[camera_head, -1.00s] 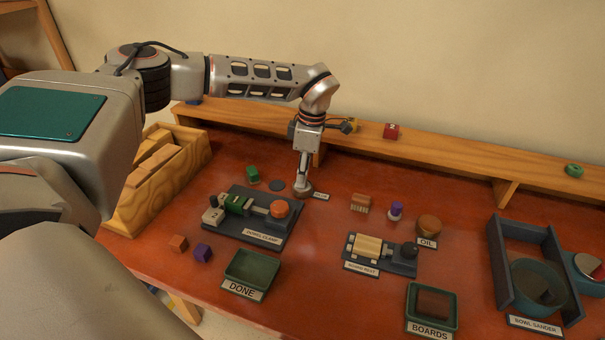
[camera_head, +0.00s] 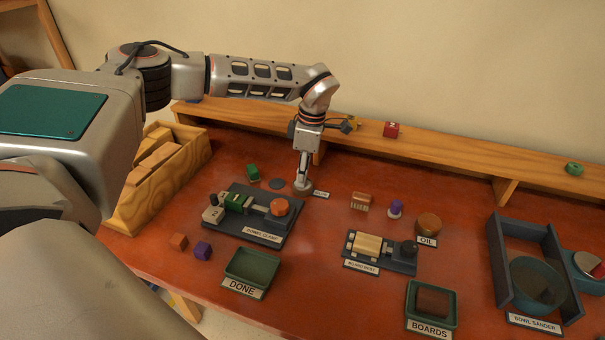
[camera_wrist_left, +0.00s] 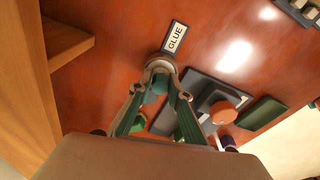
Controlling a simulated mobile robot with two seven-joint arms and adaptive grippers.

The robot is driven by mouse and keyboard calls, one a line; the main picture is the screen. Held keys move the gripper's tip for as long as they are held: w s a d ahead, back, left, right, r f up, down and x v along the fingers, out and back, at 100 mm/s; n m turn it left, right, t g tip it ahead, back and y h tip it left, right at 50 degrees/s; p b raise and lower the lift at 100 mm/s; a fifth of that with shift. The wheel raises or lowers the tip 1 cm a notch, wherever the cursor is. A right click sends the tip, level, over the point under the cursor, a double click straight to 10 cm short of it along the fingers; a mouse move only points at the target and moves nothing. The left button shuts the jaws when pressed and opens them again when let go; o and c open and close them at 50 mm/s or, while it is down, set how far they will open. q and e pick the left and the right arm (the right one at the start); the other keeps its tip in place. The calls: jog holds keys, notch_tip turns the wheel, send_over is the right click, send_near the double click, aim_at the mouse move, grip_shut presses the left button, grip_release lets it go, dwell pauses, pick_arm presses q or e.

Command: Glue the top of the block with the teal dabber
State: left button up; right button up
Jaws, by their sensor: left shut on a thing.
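My left gripper (camera_head: 303,178) is shut on the teal dabber (camera_wrist_left: 157,84), of which a teal part shows between the fingers in the left wrist view. It points down at the round grey-brown glue pot (camera_head: 302,188) beside the GLUE label. The dabber's tip is hidden, so I cannot tell whether it touches the glue. A green block (camera_head: 235,203) sits in the dowel clamp (camera_head: 262,222), left of the orange knob (camera_head: 279,207). Another green block (camera_head: 252,172) lies behind the clamp; which one the task means is unclear. My right gripper is not in view.
A dark disc (camera_head: 277,184) lies left of the pot. The board nest (camera_head: 380,254), BOARDS tray (camera_head: 431,305) and bowl sander (camera_head: 505,265) stand right. A wooden shelf (camera_head: 360,140) runs behind.

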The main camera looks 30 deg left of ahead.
pick_arm(q)
jog(key=shift+r+p, duration=1.95)
jog(key=shift+p, duration=0.1)
jog(key=shift+r+p, duration=0.55)
jog(key=shift+p, duration=0.15)
jog(key=shift+r, duration=0.55)
jog(key=shift+r+p, duration=0.45)
jog(key=shift+p, duration=0.05)
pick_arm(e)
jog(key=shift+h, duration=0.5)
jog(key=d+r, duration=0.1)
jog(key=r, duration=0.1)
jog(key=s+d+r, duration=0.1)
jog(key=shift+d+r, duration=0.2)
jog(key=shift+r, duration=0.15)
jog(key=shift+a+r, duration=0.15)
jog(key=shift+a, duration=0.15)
